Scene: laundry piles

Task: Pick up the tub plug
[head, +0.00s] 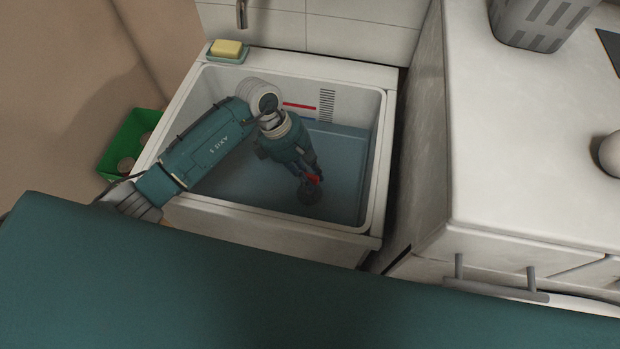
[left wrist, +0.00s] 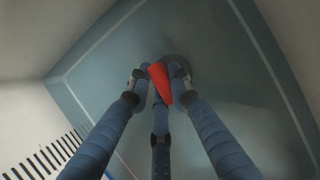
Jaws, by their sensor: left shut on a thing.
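The tub plug has a dark round base (head: 310,195) and a red upper part (left wrist: 160,84). It is down in the white tub (head: 374,180), in bluish water. My left gripper (head: 308,177) reaches down into the tub and is shut on the plug's red part. In the left wrist view its fingers close around the red part, and the dark disc shows partly behind them. I cannot tell whether the plug touches the tub floor. My right gripper is not in view.
A yellow soap bar (head: 227,48) lies in a dish on the tub's back left corner. A green box (head: 125,145) stands left of the tub. A white counter (head: 530,130) with a grey basket (head: 540,25) is at the right. A faucet (head: 241,14) hangs above the back rim.

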